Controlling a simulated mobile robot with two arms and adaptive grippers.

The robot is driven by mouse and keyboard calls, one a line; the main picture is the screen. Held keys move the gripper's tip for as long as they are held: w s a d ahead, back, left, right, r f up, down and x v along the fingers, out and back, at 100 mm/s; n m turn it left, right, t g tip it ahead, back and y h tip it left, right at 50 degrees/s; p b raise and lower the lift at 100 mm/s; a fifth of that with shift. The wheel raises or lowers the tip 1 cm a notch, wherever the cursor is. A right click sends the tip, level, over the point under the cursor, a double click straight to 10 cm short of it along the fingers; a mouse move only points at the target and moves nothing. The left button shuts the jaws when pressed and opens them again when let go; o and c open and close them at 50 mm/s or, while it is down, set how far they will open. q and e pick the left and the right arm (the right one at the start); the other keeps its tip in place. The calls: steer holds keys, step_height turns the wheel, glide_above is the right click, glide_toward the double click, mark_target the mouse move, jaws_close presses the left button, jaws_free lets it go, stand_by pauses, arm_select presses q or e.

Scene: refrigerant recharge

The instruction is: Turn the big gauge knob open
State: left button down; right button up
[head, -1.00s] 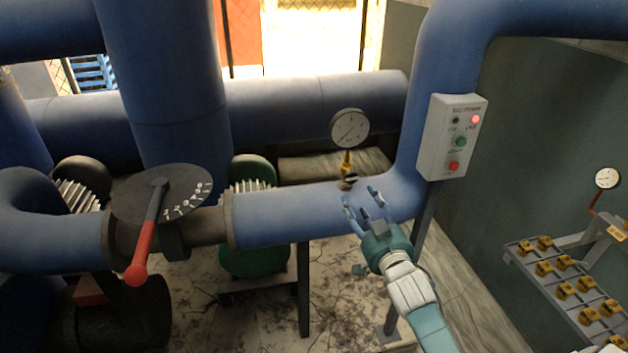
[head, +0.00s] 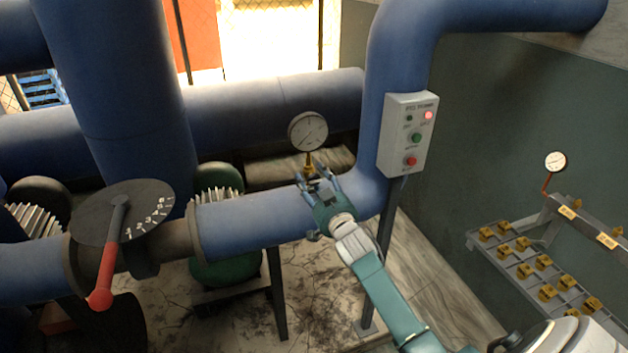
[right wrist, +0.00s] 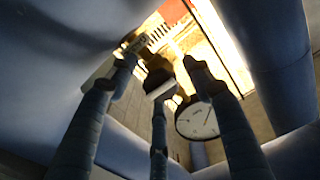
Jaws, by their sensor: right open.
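The big gauge (head: 308,131) has a round white dial and stands on a short brass fitting on the blue pipe. It also shows in the right wrist view (right wrist: 197,120). Its small dark knob (right wrist: 158,82) sits low on the fitting, and in the head view it is mostly hidden by my fingers. My right gripper (head: 314,178) is open at the fitting, its fingers pointing up toward the gauge. In the right wrist view the fingers of this gripper (right wrist: 160,72) spread around the knob; I cannot tell whether they touch it. My left gripper is out of view.
A control box (head: 407,135) with buttons and a lit red lamp is right of the gauge. A dark dial with a red-handled lever (head: 107,265) is at left. A smaller gauge (head: 555,161) and a rack with yellow tags (head: 490,240) stand at right.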

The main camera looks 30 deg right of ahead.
steer(key=c, duration=1.2)
steer(key=shift+o, duration=0.2)
steer(key=shift+n, duration=0.4)
steer(key=n, duration=0.3)
steer(key=shift+f+n, duration=0.1)
steer(key=shift+n, duration=0.2)
steer(key=n, duration=0.4)
steer(key=shift+n, duration=0.3)
steer(key=n, duration=0.4)
steer(key=shift+s, duration=0.1)
steer(key=shift+n, duration=2.5)
